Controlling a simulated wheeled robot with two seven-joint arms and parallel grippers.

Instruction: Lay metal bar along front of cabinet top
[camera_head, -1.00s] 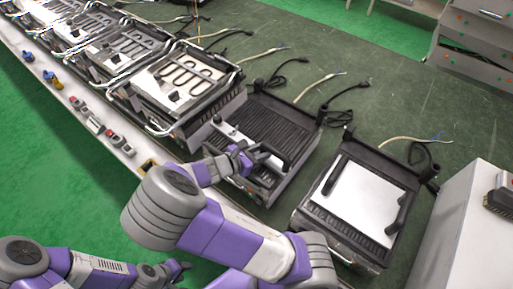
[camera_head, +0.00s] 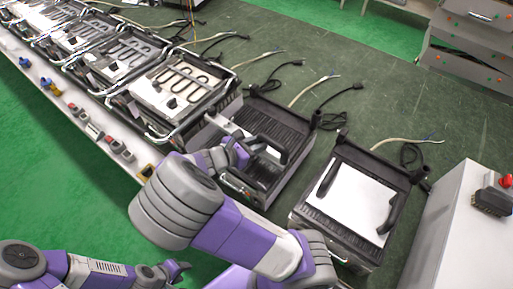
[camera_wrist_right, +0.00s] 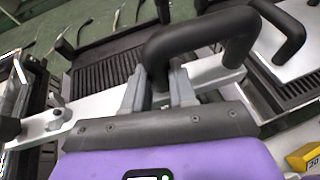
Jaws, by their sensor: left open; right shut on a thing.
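The metal bar (camera_wrist_right: 205,77) is a pale strip with a black arched handle (camera_wrist_right: 200,38). My right gripper (camera_wrist_right: 163,88) is shut on the bar near one end of the handle. In the head view, my right gripper (camera_head: 238,152) is over the front of an open cabinet with a dark ridged top (camera_head: 275,123). The ridged top also shows behind the bar in the wrist view (camera_wrist_right: 110,62). My arm and gripper hide part of the bar in the head view, and I cannot tell whether it touches the cabinet. My left gripper (camera_head: 178,270) is open and empty at the lower left.
A grill with a plain silver plate (camera_head: 350,195) and black handles stands to the right. Grills with exposed heating coils (camera_head: 185,85) line the left. A white box (camera_head: 450,225) stands at the far right. Small colored parts (camera_head: 95,130) lie along the front ledge.

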